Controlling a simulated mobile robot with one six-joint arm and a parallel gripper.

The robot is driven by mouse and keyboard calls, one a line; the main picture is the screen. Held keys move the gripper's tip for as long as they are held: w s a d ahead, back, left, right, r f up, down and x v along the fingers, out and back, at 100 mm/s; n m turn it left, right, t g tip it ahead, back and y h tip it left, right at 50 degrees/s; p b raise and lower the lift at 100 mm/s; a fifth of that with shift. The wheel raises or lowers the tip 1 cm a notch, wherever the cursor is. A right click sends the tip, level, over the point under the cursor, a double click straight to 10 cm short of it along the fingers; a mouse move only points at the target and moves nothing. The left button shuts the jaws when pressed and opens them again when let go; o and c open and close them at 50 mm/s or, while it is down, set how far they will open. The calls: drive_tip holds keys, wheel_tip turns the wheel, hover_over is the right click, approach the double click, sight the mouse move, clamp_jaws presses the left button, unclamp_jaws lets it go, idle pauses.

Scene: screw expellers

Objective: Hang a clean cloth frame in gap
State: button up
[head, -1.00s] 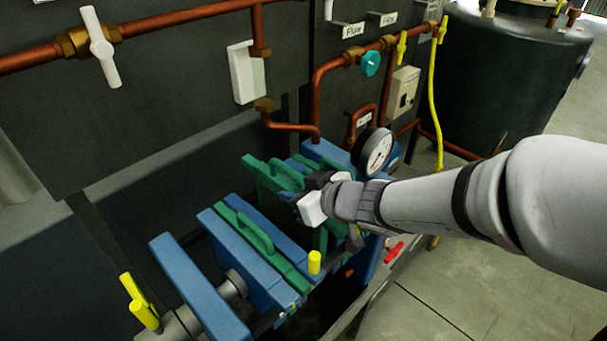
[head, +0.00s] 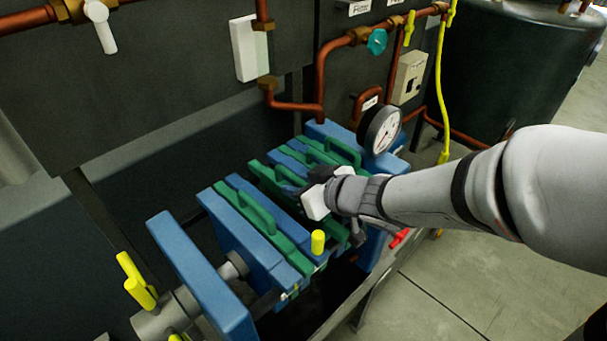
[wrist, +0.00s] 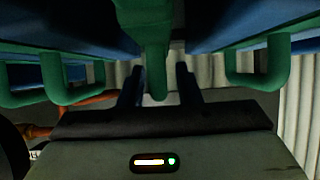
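The press pack (head: 235,255) has blue plates and green frames with loop handles, standing side by side in the head view. A green frame with a handle (head: 258,212) stands toward the near end. More green frames (head: 345,150) stand toward the far end. My gripper (head: 318,200) is over the front side of the pack, beside the green frames. In the wrist view a green handle (wrist: 155,50) hangs between my two fingers (wrist: 160,85), which stand apart with a small space beside it. Other green handles (wrist: 75,85) hang on either side. Cloth surfaces are hidden, so cleanness cannot be told.
A pressure gauge (head: 380,130) stands close behind my gripper. A yellow peg (head: 318,242) rises near the front rail. A blue end plate (head: 200,275) stands apart at the near end. Copper pipes (head: 320,80) run behind. Open floor (head: 460,285) lies right.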

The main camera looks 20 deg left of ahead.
drive_tip(key=o, duration=0.4)
drive_tip(key=shift+c, duration=0.2)
drive_tip(key=p+v, duration=0.1)
drive_tip(key=v, duration=0.4)
drive_tip(key=shift+s+d+r, duration=0.1)
drive_tip(key=shift+d+r, duration=0.05)
drive_tip(key=shift+d, duration=0.05)
drive_tip(key=shift+s+d+b, duration=0.15)
drive_tip(key=shift+d+b, duration=0.1)
drive_tip(key=shift+b, duration=0.15)
drive_tip(key=shift+b+v, duration=0.3)
drive_tip(key=shift+v, duration=0.6)
